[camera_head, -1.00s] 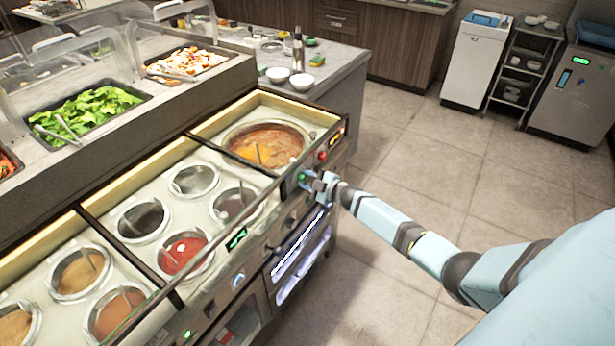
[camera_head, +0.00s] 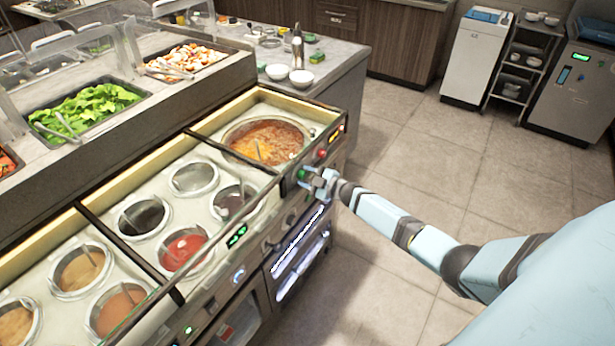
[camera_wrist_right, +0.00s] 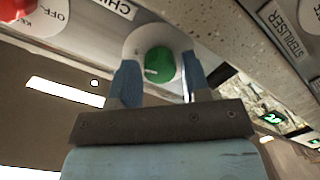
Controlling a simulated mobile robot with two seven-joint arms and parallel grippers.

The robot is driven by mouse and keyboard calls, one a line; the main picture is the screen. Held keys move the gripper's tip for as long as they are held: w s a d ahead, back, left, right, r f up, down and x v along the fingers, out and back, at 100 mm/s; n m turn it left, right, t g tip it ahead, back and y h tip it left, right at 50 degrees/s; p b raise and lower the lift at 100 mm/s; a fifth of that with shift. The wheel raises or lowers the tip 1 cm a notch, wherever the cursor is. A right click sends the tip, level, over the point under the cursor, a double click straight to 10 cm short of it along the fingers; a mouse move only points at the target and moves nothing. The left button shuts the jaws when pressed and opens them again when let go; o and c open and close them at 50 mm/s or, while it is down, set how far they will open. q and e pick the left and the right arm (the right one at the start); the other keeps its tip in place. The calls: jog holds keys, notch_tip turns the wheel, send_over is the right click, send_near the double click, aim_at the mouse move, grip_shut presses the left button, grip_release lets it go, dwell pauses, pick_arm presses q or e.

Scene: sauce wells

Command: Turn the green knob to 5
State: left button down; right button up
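The green knob (camera_wrist_right: 162,65) sits on a white round dial (camera_wrist_right: 137,40) in the right wrist view, with a short white mark on its left side. It shows as a small green spot (camera_head: 302,174) on the counter's front panel in the head view. My right gripper (camera_wrist_right: 160,78) has one blue finger on each side of the knob. A narrow gap seems to show between the fingers and the green cap, so it looks open. The gripper (camera_head: 314,180) is at the panel in the head view. The dial's numbers are not readable. My left gripper is not in view.
A red button (camera_head: 322,154) is near the green knob, and another white dial marked OFF (camera_wrist_right: 45,18) is beside it. A large sauce well (camera_head: 268,142) and several smaller wells lie behind the front rail. The floor (camera_head: 400,170) to the right is clear.

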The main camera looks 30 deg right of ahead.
jog(key=shift+s, duration=0.15)
jog(key=v, duration=1.3)
jog(key=shift+s, duration=0.3)
jog(key=shift+d, duration=0.1)
jog(key=s+a+r+m+g+h+p, duration=0.1)
jog(key=s+a+m, duration=0.4)
jog(key=s+a, duration=0.7)
jog(key=s+a+r+m+g+h+p, duration=0.2)
jog(key=s+a+m+p, duration=0.3)
jog(key=s+a, duration=0.8)
jog(key=a+g, duration=0.1)
jog(key=a, duration=0.3)
jog(key=shift+g+p, duration=0.4)
